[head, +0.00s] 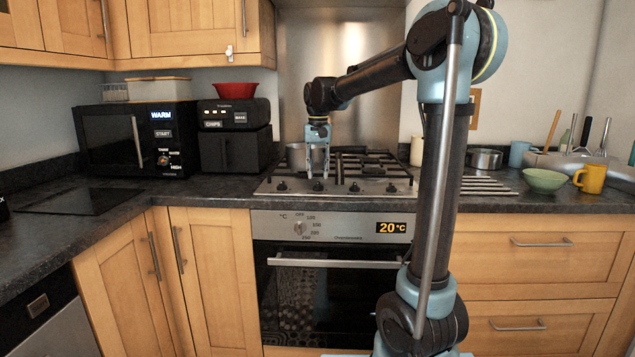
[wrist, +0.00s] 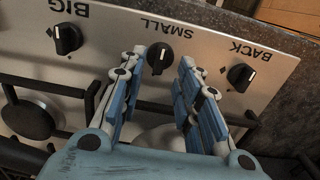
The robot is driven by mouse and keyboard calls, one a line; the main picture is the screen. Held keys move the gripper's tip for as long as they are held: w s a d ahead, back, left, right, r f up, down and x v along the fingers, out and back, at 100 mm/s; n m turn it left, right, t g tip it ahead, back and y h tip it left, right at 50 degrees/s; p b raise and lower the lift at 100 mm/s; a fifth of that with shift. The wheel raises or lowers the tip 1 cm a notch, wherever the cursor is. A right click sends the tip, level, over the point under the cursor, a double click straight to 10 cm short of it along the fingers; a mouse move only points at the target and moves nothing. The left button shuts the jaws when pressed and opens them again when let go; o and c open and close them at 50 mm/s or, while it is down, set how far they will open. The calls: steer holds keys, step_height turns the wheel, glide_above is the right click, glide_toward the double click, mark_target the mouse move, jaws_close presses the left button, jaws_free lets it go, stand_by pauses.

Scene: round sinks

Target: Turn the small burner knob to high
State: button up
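The small burner knob (wrist: 159,58) is black with a white mark, under the upside-down word SMALL in the wrist view. It is the second knob from the left on the hob front in the head view (head: 318,186). My gripper (wrist: 164,62) is open, with its two blue-padded fingers apart and nothing held. The fingertips point at the small knob, which shows between them. I see no contact, and cannot tell the exact height gap. In the head view my gripper (head: 318,175) hangs point-down over the hob's front strip.
The BIG knob (wrist: 67,39) and the BACK knob (wrist: 240,77) flank the small knob. Burner grates lie behind the strip. The oven (head: 330,290) is below, showing 20 °C.

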mark_target(318, 182)
steer(key=shift+f, duration=1.75)
steer(key=shift+c, duration=0.2)
jaws_close()
